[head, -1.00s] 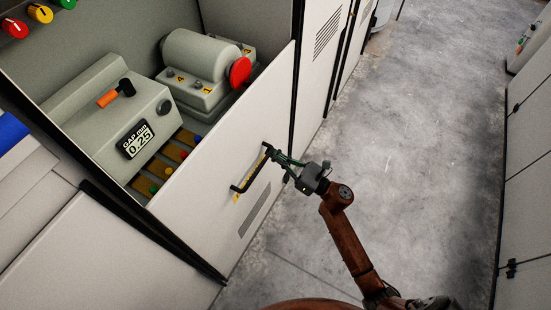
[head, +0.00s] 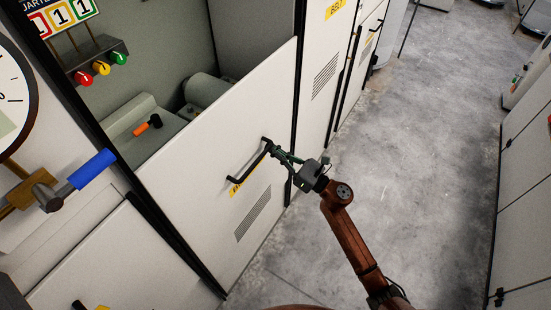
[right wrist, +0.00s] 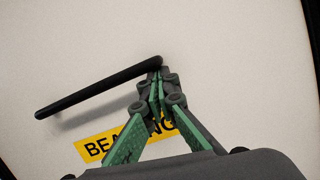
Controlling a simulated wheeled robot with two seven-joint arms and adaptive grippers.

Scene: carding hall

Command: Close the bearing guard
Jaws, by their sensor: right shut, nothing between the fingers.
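The bearing guard (head: 190,215) is a large white panel in the head view, with its top edge partway up the machine opening. The opening above that edge is uncovered. A black bar handle (head: 248,165) is on the guard's face, above a yellow label (head: 240,187), partly read as "BEARING" in the right wrist view (right wrist: 95,148). My right gripper (head: 272,150) is shut with nothing between its fingers. Its green-and-black fingertips (right wrist: 156,85) are at the handle's right end; whether they touch it I cannot tell. My left gripper is out of view.
Behind the guard are a grey housing with an orange-and-black lever (head: 147,125) and a grey cylinder (head: 208,90). A blue-handled valve (head: 92,172) and a gauge (head: 12,100) are at left. Grey floor (head: 420,150) is clear at right.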

